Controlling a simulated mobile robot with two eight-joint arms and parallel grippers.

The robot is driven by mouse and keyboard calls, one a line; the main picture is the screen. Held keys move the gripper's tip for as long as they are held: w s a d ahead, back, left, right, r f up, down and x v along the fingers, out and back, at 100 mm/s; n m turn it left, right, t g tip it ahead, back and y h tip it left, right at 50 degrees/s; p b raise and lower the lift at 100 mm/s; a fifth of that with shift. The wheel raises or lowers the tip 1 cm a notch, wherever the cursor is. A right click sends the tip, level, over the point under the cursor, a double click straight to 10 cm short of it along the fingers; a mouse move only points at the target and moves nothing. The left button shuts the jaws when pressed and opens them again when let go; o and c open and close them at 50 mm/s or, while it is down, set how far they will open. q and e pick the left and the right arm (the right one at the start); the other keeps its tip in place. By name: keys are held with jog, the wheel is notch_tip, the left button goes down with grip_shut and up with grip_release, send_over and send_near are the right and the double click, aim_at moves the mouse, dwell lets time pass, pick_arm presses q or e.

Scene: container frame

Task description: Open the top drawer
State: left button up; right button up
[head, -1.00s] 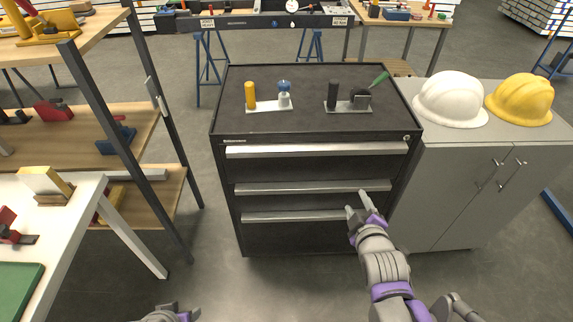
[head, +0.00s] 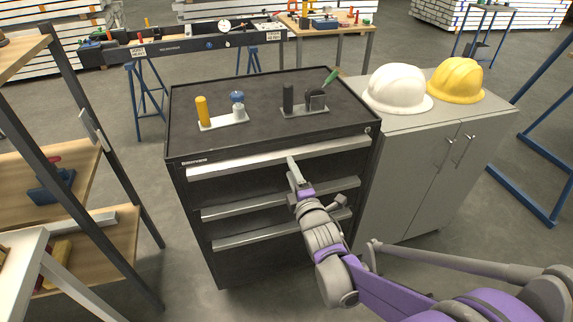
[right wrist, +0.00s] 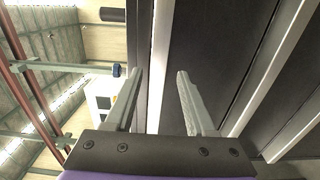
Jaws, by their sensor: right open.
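The dark tool cabinet (head: 190,190) stands in the middle of the head view with three silver handle bars on its front. The top drawer's handle (head: 230,166) runs just under the cabinet top, and that drawer looks closed. My right gripper (head: 293,172) is at the middle of this handle with its jaws open. In the right wrist view, the two fingers (right wrist: 158,74) are spread on either side of a silver bar (right wrist: 160,60). Whether they touch it cannot be told. My left gripper is not in view.
On the cabinet top are a holder with a yellow-handled tool (head: 202,111) and one with black tools (head: 288,98). A grey cupboard (head: 410,165) with a white helmet (head: 398,88) and a yellow helmet (head: 456,80) adjoins on the right. Shelving (head: 70,180) stands left.

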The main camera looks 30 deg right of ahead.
jog(key=x, duration=0.4)
jog(key=shift+s, duration=0.1)
jog(key=c, duration=0.9)
grip_shut()
jog(key=shift+f, duration=0.1)
dwell(0.4)
